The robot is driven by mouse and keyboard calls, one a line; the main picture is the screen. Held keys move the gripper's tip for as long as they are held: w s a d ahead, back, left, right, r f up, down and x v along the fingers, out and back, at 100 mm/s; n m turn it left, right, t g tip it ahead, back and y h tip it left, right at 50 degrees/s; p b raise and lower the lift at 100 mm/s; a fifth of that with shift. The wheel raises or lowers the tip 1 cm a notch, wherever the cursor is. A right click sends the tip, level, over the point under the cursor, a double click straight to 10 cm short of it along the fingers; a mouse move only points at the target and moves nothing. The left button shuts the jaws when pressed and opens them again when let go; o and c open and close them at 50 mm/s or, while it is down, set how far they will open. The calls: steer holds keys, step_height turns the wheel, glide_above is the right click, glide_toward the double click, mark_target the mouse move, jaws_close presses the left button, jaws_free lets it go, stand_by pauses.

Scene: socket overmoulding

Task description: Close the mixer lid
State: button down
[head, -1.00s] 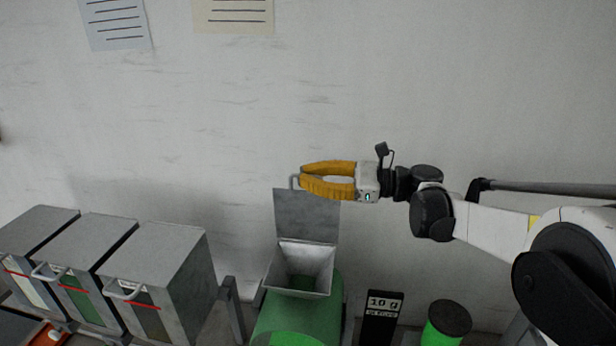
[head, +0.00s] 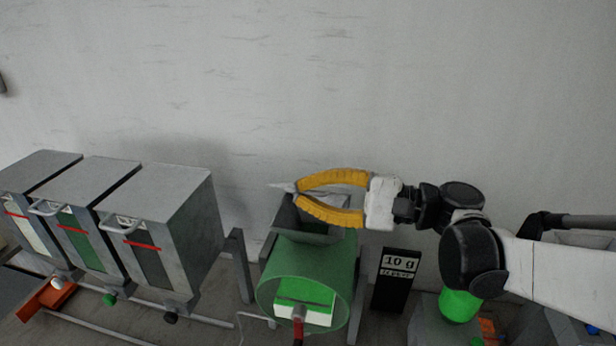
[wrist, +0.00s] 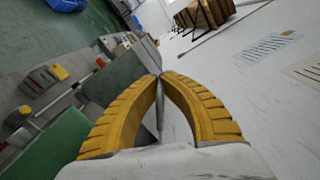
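The mixer is a translucent green drum (head: 275,265) with a grey hopper on top in the head view. Its grey lid (head: 288,214) is partly hidden behind my yellow fingers and looks tilted, between upright and flat. A pale handle end (head: 281,187) sticks out left of the fingertips. My gripper (head: 298,190) reaches in from the right over the hopper, its curved fingers meeting at the tips around the handle. In the wrist view the fingertips (wrist: 160,76) come together at a thin grey bar (wrist: 160,108).
Several grey bins (head: 165,195) with handles stand at the left. A black scale display (head: 397,280) reading 10 g is right of the mixer, with a green container (head: 459,305) below my arm. The wall (head: 300,80) behind is bare.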

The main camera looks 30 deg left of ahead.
steer(key=s+f+n+b, duration=0.1)
steer(key=f+b, duration=0.1)
steer(key=s+f+n+b, duration=0.1)
steer(key=f+n, duration=0.1)
steer(key=f, duration=0.1)
steer(key=d+f+n+b, duration=0.1)
steer(key=f+b, duration=0.1)
steer(key=f, duration=0.1)
steer(key=shift+s+f+n+b, duration=0.2)
steer(key=shift+s+n+b, duration=0.15)
steer(key=shift+s+n, duration=0.05)
steer(key=shift+s+f+b, duration=0.1)
steer(key=shift+f+b, duration=0.8)
steer(key=shift+f, duration=0.45)
steer(key=c, duration=1.6)
jaws_free()
steer(key=shift+o, duration=0.2)
steer(key=v, duration=1.2)
steer(key=shift+s, duration=0.1)
